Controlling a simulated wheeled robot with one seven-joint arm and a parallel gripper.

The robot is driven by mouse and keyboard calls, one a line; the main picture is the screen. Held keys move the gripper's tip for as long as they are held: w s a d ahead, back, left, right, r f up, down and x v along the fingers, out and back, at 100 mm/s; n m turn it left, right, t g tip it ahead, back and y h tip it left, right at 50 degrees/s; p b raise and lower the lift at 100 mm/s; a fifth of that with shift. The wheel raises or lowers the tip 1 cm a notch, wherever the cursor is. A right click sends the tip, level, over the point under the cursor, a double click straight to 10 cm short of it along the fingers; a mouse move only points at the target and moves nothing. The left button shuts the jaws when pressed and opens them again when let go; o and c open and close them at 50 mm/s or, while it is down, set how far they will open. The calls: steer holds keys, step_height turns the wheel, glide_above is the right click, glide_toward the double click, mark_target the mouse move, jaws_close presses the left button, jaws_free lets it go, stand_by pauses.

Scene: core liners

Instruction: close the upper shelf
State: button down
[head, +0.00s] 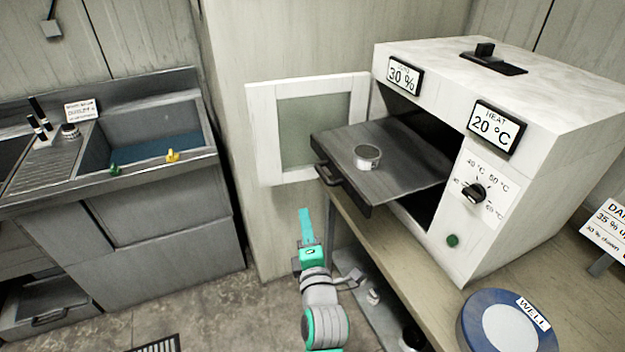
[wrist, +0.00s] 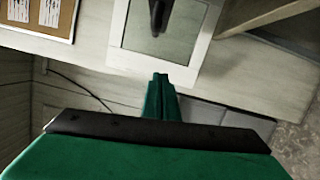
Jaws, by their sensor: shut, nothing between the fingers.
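The upper shelf (head: 412,163) is a dark grey tray slid well out of the white oven-like cabinet (head: 575,115). A small round tin (head: 367,157) stands upright on it. A dark bar handle (head: 338,187) runs along the shelf's front edge. My gripper (head: 305,212) is shut and empty, pointing up, in front of and below the shelf handle, apart from it. In the wrist view, the closed green fingertips (wrist: 160,77) lie over the lower edge of the white-framed glass door (wrist: 196,73). A dark bar (wrist: 157,14) shows beyond them, probably the shelf handle.
The cabinet door (head: 263,135) stands open left of the shelf. The cabinet sits on a wooden bench (head: 397,240) with a lower shelf holding small items. A blue round container (head: 490,325) is at front right.

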steer(key=w+d+r+n, duration=0.1)
steer(key=w+d+r, duration=0.1)
steer(key=w, duration=1)
steer(key=shift+w+r, duration=0.2)
steer(key=shift+r, duration=0.25)
